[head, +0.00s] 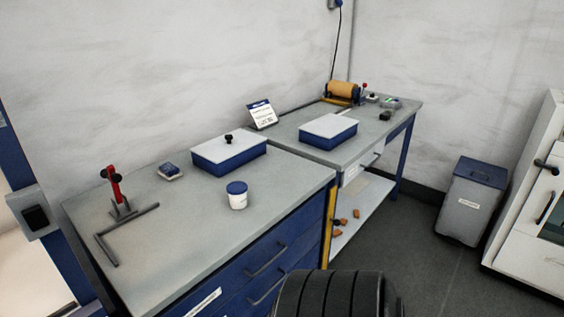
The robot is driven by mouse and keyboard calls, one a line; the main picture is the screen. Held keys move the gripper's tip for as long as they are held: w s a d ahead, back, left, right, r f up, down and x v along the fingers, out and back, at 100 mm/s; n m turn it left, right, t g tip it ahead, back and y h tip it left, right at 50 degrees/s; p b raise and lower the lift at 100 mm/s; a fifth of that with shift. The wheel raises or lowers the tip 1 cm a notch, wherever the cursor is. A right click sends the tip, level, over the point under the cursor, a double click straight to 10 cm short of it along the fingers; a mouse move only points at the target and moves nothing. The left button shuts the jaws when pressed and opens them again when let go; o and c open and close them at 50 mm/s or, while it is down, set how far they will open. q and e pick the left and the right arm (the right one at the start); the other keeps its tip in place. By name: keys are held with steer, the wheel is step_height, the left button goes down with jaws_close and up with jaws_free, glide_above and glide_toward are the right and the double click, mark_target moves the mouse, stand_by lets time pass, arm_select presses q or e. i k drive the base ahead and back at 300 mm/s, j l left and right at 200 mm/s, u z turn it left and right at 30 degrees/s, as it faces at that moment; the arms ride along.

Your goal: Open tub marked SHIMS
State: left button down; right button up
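No marking that reads SHIMS can be made out at this distance. A small white tub (238,201) with a blue lid (236,187) stands upright on the near workbench, close to its front edge; its lid is on. A blue box (230,162) with a pale lid and a black knob sits behind it, closed. A second blue box (329,141) with a pale lid sits on the far bench, also closed; no knob shows on it. Neither of my grippers is in view.
The near workbench (190,240) also holds a red-handled tool (115,189), a bent metal bar (107,250) and a small blue-and-white item (171,171). A sign (262,114) stands near the wall. A grey bin (470,203) stands right, with clear floor before it.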

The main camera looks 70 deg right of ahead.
mark_target(240, 202)
steer(key=z, duration=2)
steer(key=l+u, duration=0.15)
steer(key=u, duration=0.65)
steer(key=l+u, duration=0.5)
steer(key=l, duration=0.3)
steer(key=k+l+u, duration=0.1)
steer(key=l+u, duration=0.35)
steer(key=l, duration=0.3)
